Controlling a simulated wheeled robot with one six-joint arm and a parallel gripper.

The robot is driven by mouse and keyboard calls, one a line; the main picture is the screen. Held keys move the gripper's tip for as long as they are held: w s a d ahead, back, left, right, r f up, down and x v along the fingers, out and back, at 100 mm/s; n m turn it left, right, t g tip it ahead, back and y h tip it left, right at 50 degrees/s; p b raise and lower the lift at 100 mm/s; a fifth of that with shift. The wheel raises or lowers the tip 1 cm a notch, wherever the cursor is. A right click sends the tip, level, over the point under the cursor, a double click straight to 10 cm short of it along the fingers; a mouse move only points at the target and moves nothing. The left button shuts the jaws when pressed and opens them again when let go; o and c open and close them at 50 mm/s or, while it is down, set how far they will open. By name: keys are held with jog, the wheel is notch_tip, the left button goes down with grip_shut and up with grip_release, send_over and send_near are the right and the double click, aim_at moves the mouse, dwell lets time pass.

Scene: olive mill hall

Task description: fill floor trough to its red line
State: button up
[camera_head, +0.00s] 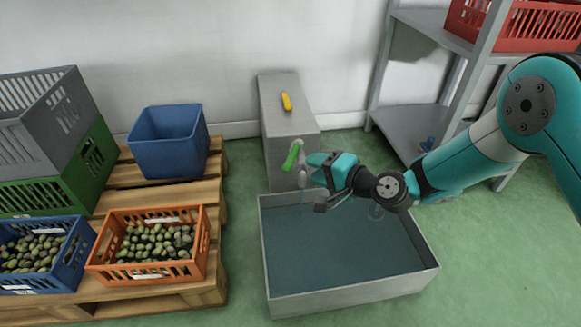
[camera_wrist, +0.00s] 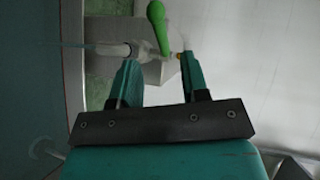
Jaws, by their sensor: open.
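The floor trough (camera_head: 350,297) is a grey metal tub holding blue-grey water well below its rim; I cannot make out a red line. A tap with a green lever handle (camera_head: 291,157) sits on the front of a grey block above the trough's back left corner. In the wrist view the green handle (camera_wrist: 156,27) stands beyond my fingertips, and a pale streak (camera_wrist: 65,45) leaves the spout (camera_wrist: 112,50), looking like running water. My gripper (camera_head: 312,168) is open and empty just right of the tap; its spread fingers (camera_wrist: 160,66) point at the tap body.
The grey block (camera_head: 290,123) has a yellow object (camera_head: 286,101) on top. Left is a wooden pallet (camera_head: 212,192) with an orange olive crate (camera_head: 190,272), a blue olive crate (camera_head: 68,262) and a blue bin (camera_head: 168,150). A metal shelf (camera_head: 410,125) stands at right.

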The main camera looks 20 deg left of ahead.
aim_at(293, 161)
jog(key=b+x, duration=0.3)
jog(key=x, duration=0.4)
jog(key=shift+w+a+f, duration=0.1)
jog(key=shift+a+f, duration=0.1)
jog(key=shift+a, duration=0.1)
jog(key=shift+w+a+b, duration=0.15)
jog(key=shift+a+b, duration=0.15)
jog(key=shift+a, duration=0.1)
grip_shut()
